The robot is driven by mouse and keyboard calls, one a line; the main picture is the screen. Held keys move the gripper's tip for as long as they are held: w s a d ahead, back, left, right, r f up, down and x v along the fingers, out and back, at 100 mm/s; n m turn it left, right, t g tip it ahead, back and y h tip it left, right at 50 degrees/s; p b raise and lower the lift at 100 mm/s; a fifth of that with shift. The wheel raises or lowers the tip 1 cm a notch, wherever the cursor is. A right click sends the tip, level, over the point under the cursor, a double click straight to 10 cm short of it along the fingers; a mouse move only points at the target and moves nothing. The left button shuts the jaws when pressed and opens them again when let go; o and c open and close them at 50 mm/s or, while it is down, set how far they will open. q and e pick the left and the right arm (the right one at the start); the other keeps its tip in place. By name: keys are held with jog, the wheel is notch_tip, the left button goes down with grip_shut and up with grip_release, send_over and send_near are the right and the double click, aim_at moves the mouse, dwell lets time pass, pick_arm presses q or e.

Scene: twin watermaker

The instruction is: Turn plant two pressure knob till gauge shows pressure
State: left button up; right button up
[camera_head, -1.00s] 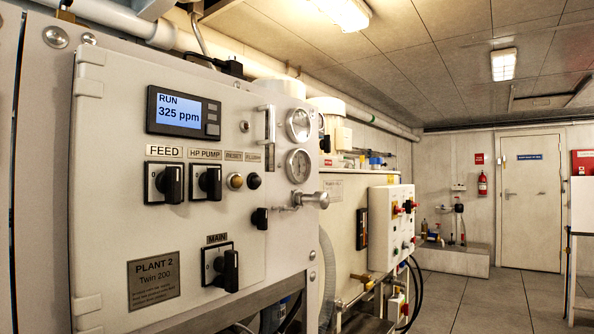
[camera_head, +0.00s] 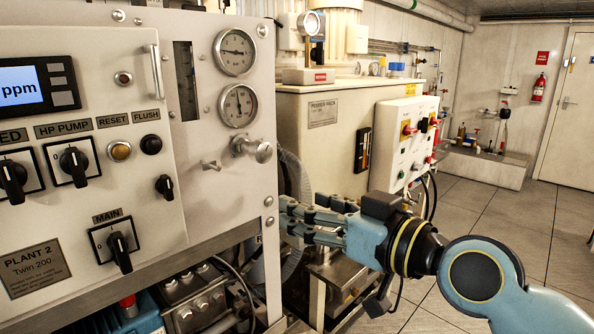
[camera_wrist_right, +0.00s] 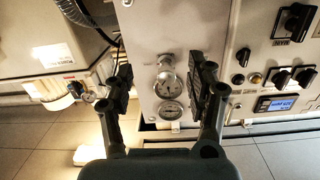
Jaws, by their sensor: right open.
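The metal pressure knob (camera_head: 258,150) sticks out low on the right side of the grey Plant 2 panel (camera_head: 205,235). Above it are two round dial gauges, an upper one (camera_head: 234,51) and a lower one (camera_head: 239,104). My right gripper (camera_head: 284,214) is open and empty, below and to the right of the knob in the head view. In the right wrist view, the knob (camera_wrist_right: 165,63) and gauges appear upside down between the open fingers (camera_wrist_right: 158,78), beyond the tips and apart from them. My left gripper is not in view.
The black FLUSH-side handle (camera_head: 165,187) and HP PUMP switch (camera_head: 73,165) sit left of the knob. A beige cabinet (camera_head: 325,140) with a white switch box (camera_head: 405,145) stands to the right. Pipes and a hose lie below the panel. Open floor (camera_head: 480,220) extends right.

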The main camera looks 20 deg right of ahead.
jog(key=p, duration=0.1)
send_near(265, 153)
jog(key=shift+n+t+y, duration=0.3)
jog(key=shift+t, duration=0.1)
jog(key=x, duration=0.3)
jog(key=p+x, duration=0.1)
jog(key=x, duration=0.3)
jog(key=p+x, duration=0.1)
jog(key=x, duration=0.2)
jog(key=shift+w+f, duration=0.3)
jog(key=shift+f, duration=0.05)
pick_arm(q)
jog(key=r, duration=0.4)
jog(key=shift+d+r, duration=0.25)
pick_arm(e)
jog(key=shift+c, duration=0.2)
